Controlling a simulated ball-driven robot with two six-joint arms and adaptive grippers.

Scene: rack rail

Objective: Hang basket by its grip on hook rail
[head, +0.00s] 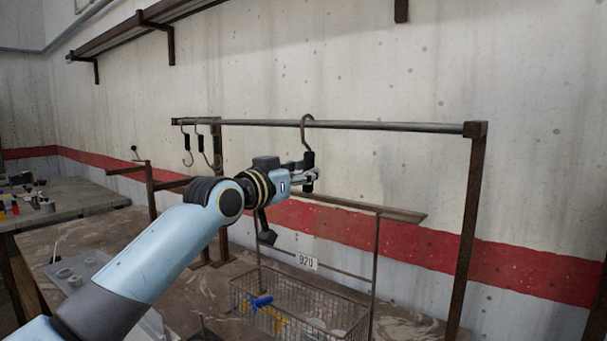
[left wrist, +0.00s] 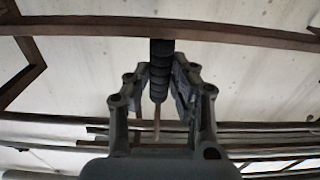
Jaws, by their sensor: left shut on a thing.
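My left gripper (head: 311,177) is shut on a black ribbed grip (head: 309,160) below the hook rail (head: 391,126). A brown curved hook (head: 306,118) rises from this grip and its bend is at the rail; I cannot tell whether it bears on it. In the left wrist view the grip (left wrist: 161,62) stands between the two fingers (left wrist: 158,88), with a thin rod beyond it. The wire basket (head: 345,312) with a tag reading 920 (head: 307,262) is below, inside a thin upright frame. Its link to the grip cannot be made out. My right gripper is out of view.
Two other hooks with black grips (head: 187,142) hang at the rail's left end. A rusty post (head: 468,230) bears its right end. A blue-handled item (head: 261,302) and something yellow are in the basket. A brown bar (head: 400,213) runs behind my gripper.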

